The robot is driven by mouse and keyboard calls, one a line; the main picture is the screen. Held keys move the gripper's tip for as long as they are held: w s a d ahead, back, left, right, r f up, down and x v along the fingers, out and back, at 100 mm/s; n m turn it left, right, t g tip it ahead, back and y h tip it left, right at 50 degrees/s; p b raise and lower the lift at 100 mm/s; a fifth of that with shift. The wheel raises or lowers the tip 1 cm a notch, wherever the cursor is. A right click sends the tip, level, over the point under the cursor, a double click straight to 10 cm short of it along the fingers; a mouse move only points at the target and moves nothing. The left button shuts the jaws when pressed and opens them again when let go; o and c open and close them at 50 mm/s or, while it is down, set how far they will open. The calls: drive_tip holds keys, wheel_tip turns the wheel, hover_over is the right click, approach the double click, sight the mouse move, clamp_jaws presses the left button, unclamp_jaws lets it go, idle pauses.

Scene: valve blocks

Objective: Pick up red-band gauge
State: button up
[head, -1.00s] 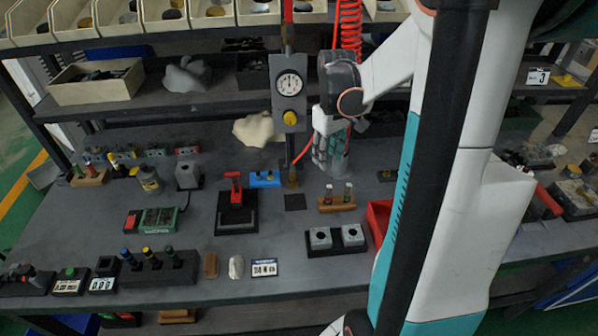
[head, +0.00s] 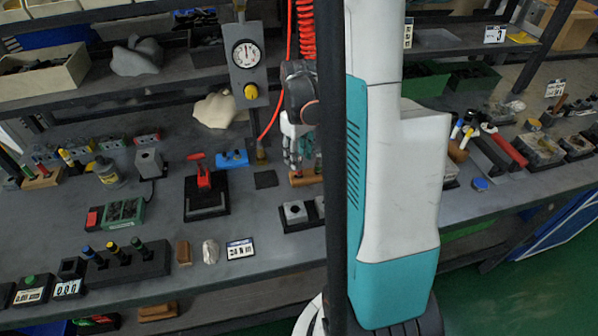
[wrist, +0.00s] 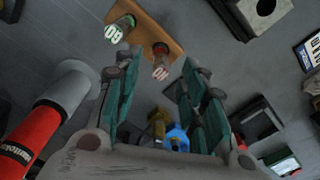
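The red-band gauge (wrist: 160,63) stands in a wooden holder (wrist: 145,27), showing a red band and a pale marked end in the wrist view. A green-band gauge (wrist: 119,30) stands in the same holder, to its left. My gripper (wrist: 158,76) is open, with the red-band gauge showing between its fingertips and the green-band gauge just outside the left finger. In the head view my gripper (head: 297,160) is over the wooden holder (head: 304,179) and hides most of it. Neither gauge can be made out clearly there. I cannot tell whether the fingers touch anything.
A pair of grey socket blocks (head: 295,212) stands just in front of the holder. A gauge post (head: 249,75) with a yellow knob and a red hose stands behind. A black stand with a red lever (head: 203,180) is to the left. My arm hides the bench just right of the holder.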

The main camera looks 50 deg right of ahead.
sight(299, 174)
wheel_tip(299, 174, down, 4)
drive_tip(key=shift+r+b, duration=0.25)
drive_tip(key=shift+b, duration=0.4)
clamp_jaws()
drive_tip(key=shift+r, duration=0.1)
